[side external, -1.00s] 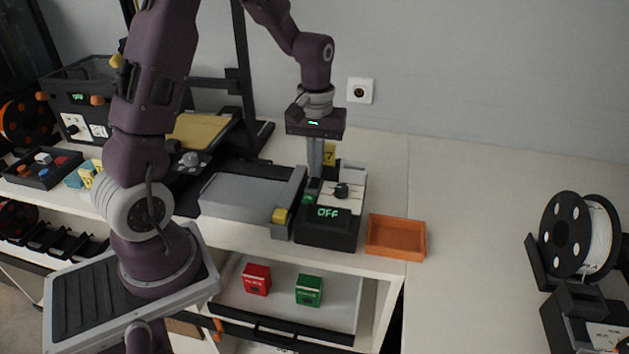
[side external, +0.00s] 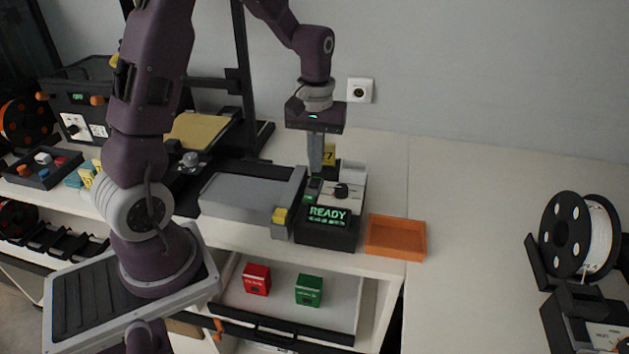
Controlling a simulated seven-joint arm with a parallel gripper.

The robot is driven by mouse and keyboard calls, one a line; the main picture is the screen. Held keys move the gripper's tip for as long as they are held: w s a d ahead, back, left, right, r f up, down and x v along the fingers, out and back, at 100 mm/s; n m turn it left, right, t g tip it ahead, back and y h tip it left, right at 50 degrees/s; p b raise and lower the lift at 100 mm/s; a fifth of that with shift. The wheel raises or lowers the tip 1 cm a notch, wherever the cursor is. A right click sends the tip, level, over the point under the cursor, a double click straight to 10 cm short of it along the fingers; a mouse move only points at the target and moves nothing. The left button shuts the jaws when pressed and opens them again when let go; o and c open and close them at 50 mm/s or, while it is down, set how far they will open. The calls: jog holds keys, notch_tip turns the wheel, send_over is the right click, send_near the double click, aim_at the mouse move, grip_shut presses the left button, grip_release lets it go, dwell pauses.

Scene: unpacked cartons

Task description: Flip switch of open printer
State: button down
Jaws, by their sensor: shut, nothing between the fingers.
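The open printer (side external: 325,234) is a black box with a light top panel and a black knob (side external: 341,190). Its front display (side external: 328,215) reads READY in green. A small switch (side external: 314,184) with a green patch sits at the left of the top panel. My gripper (side external: 315,172) points straight down, shut and empty, with its fingertips just above or at the switch. I cannot tell whether they touch it. The fingers hide part of the area behind the switch.
A grey flat unit (side external: 245,200) with a yellow corner adjoins the printer at left. An orange tray (side external: 396,236) stands at its right. A red box (side external: 257,279) and green box (side external: 309,290) sit in the open drawer below. The table's right side is mostly clear, with a spool (side external: 598,238) at the far right.

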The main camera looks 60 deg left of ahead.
aim_at(316, 180)
jog(key=shift+r, duration=2.35)
jog(key=s+d+r+m+t, duration=0.2)
jog(key=s+d+r+m, duration=0.1)
jog(key=s+d+r, duration=0.4)
jog(key=s+d+r+m+t, duration=0.1)
jog(key=s+d+m, duration=0.1)
jog(key=s, duration=0.4)
jog(key=s+d+r+m+t, duration=0.1)
jog(key=s+d+m+t, duration=0.1)
jog(key=s, duration=0.4)
jog(key=shift+d+r+m+t, duration=0.35)
jog(key=shift+d+m, duration=0.45)
jog(key=shift+m, duration=0.2)
